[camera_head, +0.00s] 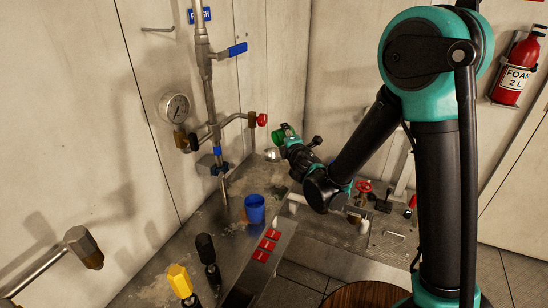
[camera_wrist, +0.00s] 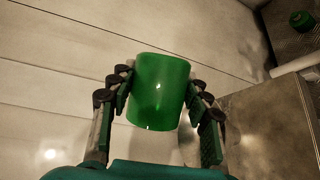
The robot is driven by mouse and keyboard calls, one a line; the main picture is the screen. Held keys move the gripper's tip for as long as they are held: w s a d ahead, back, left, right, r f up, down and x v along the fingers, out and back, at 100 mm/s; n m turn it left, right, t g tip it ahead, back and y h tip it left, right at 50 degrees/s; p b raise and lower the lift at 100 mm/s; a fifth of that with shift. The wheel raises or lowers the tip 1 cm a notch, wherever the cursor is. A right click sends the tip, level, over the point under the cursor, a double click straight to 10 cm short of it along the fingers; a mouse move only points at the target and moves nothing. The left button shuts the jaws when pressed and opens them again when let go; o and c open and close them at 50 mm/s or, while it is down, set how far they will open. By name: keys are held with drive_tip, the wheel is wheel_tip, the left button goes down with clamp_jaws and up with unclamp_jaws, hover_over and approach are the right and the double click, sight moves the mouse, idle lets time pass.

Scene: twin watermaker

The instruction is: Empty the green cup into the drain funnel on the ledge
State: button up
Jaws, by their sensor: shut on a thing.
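The green cup (camera_head: 284,133) is held in my gripper (camera_head: 291,142), above the far end of the metal ledge. In the wrist view the green cup (camera_wrist: 159,92) sits between the two fingers of my gripper (camera_wrist: 160,80), which touch its sides. In the head view the cup looks tilted onto its side; I cannot tell whether liquid is in it. A small shiny metal bowl shape (camera_head: 271,155), which may be the drain funnel, shows just below and left of the cup. My gripper partly hides that area.
A blue cup (camera_head: 255,209) stands on the ledge (camera_head: 228,229). Pipes with a blue-handled valve (camera_head: 237,50) and a red tap (camera_head: 262,120) rise on the left. Yellow (camera_head: 180,281) and black (camera_head: 206,249) handles stand in front. A red valve wheel (camera_head: 363,187) is right.

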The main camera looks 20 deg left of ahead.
drive_tip(key=shift+s+a+f+n+t, duration=0.15)
drive_tip(key=shift+f+n+t, duration=0.2)
drive_tip(key=shift+f, duration=0.25)
idle(0.9)
drive_tip(key=shift+d+r, duration=0.2)
drive_tip(key=shift+r, duration=0.6)
drive_tip(key=shift+w+d+f+m+g, duration=0.1)
drive_tip(key=shift+w+f+m+g, duration=0.1)
drive_tip(key=shift+f+m+g, duration=0.25)
drive_tip(key=shift+w+f+m+g, duration=0.15)
drive_tip(key=shift+m+g, duration=0.15)
drive_tip(key=shift+m, duration=0.3)
